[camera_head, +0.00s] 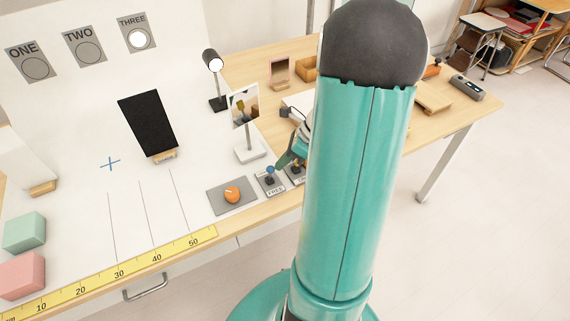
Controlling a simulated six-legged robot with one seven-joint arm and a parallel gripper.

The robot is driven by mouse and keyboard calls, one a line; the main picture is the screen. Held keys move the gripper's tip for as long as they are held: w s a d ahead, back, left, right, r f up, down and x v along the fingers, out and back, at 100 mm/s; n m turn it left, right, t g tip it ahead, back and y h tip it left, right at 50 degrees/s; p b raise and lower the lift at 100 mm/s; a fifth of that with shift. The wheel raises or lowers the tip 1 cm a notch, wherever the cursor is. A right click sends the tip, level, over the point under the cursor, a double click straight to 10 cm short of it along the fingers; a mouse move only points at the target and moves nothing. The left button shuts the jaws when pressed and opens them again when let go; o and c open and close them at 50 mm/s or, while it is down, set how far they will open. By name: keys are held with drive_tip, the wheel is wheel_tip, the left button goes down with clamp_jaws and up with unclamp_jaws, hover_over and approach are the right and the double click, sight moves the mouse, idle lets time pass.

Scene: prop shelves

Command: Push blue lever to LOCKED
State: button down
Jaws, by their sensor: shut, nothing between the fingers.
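The blue lever (270,170) has a small blue knob and stands on a grey plate (274,190) near the table's front edge. The side of the plate toward me reads FREE; I cannot make out a LOCKED label.
A second lever plate (297,177) is partly hidden to the right. An orange knob (232,194) sits on a grey plate to the left. A photo stand (249,152) and a lamp (213,75) stand behind. A yellow ruler (110,272) lines the front edge.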

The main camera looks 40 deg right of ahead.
drive_tip(key=w+g, duration=0.1)
drive_tip(key=w+d+m+g, duration=0.1)
drive_tip(key=w, duration=0.1)
drive_tip(key=shift+g+y, duration=0.4)
drive_tip(key=shift+r, duration=0.85)
drive_tip(key=s+d+f+v, duration=0.1)
drive_tip(key=v, duration=1.1)
drive_tip(key=shift+s+d+r, duration=0.25)
drive_tip(key=shift+s+r, duration=0.1)
drive_tip(key=shift+s, duration=0.05)
